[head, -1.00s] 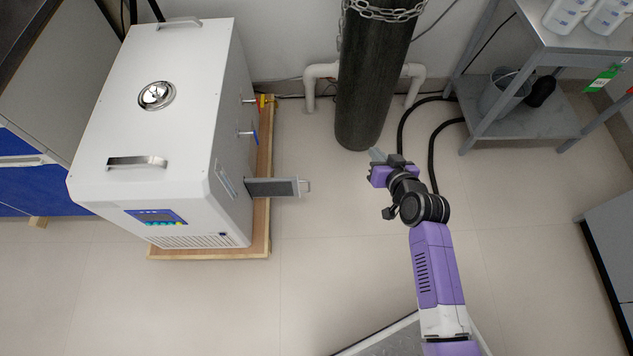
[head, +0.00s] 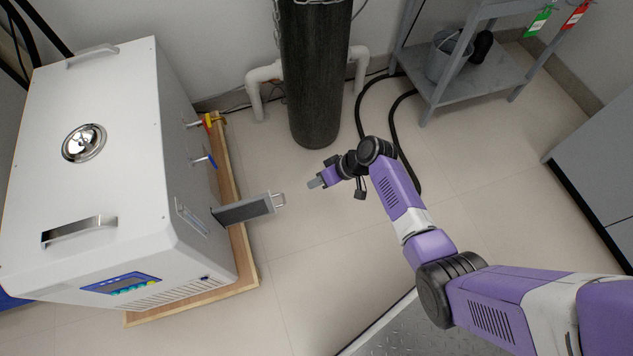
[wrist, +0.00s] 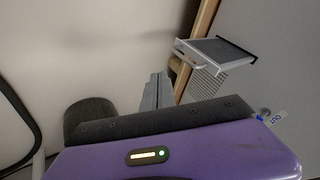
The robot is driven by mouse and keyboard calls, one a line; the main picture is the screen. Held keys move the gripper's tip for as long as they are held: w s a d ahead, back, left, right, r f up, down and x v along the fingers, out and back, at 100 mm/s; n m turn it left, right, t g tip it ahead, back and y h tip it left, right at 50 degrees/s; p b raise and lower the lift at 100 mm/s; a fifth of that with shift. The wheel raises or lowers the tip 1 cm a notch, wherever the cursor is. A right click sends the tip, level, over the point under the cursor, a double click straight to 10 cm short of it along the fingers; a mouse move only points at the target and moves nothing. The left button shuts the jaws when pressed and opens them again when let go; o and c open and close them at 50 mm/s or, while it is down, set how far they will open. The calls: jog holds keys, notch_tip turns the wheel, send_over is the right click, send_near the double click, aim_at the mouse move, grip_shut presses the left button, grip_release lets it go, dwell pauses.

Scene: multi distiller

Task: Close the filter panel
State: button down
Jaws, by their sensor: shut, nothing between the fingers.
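The filter panel (head: 244,209) is a grey flat panel with a small metal handle (head: 279,200) at its outer end. It sticks out from the right side of the white distiller (head: 100,170). My gripper (head: 314,184) is shut and empty, to the right of the handle and apart from it. In the wrist view the filter panel (wrist: 222,50) stands at the upper right with its handle toward the left. The shut fingers (wrist: 156,92) of my gripper are below and left of it there.
The distiller stands on a wooden base (head: 248,268). A yellow valve (head: 208,119) and a blue valve (head: 205,160) stick out of the same side. A dark gas cylinder (head: 315,85) stands behind my gripper. Floor between my gripper and the panel is clear.

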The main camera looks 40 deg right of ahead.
jog(key=w+a+f+b, duration=0.3)
jog(key=a+f, duration=0.2)
jog(key=a, duration=0.1)
jog(key=shift+a, duration=0.3)
